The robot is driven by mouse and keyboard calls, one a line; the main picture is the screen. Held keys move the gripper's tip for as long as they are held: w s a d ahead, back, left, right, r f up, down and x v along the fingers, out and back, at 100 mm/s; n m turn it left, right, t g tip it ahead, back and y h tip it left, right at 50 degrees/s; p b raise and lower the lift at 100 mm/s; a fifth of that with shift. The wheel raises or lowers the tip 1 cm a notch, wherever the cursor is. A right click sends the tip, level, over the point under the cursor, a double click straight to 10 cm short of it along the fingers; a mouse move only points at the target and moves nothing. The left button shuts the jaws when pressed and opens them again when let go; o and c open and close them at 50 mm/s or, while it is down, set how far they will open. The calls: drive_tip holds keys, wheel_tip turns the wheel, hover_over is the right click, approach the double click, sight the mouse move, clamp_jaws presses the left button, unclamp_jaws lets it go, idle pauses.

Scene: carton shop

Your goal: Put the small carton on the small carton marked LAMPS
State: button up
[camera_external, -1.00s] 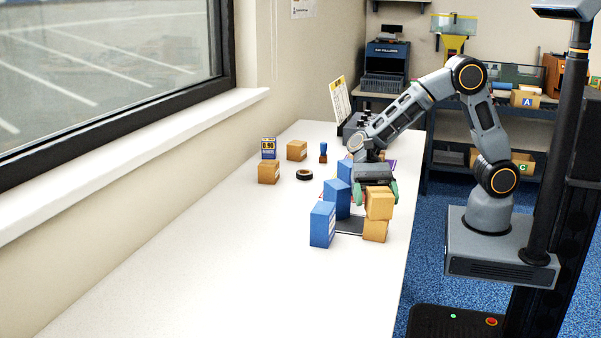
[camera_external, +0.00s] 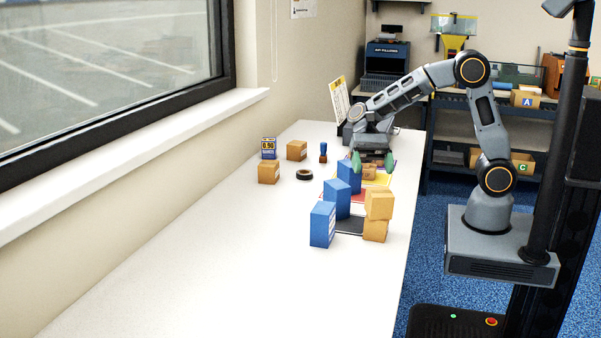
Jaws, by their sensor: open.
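One small brown carton (camera_external: 379,205) sits on top of another small brown carton (camera_external: 375,232) near the table's right edge. The upper one is slightly turned and roughly aligned with the lower. No LAMPS marking can be read at this size. My gripper (camera_external: 373,162) is open, its green fingertips apart, farther back on the table and clear of the stack. Another small brown carton (camera_external: 369,174) shows just below and between the fingertips; I cannot tell whether they touch it.
Several blue boxes (camera_external: 322,224) stand left of the stack, close to it. The table's front left is clear.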

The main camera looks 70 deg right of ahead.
drive_tip(key=s+d+f+n+t+h, duration=0.1)
drive_tip(key=s+d+n+t+h, duration=0.3)
drive_tip(key=d, duration=0.4)
drive_tip(key=s+d+f+n+t+h, duration=0.1)
drive_tip(key=s+d+n+t+h, duration=0.3)
drive_tip(key=s+d+n+h, duration=0.2)
drive_tip(key=shift+d+n+h, duration=0.6)
drive_tip(key=shift+d+n, duration=0.4)
drive_tip(key=shift+n, duration=0.2)
wheel_tip(320, 180, up, 6)
drive_tip(key=p, duration=0.5)
drive_tip(key=shift+r+p, duration=0.25)
drive_tip(key=shift+p, duration=0.15)
drive_tip(key=shift+s+a, duration=0.1)
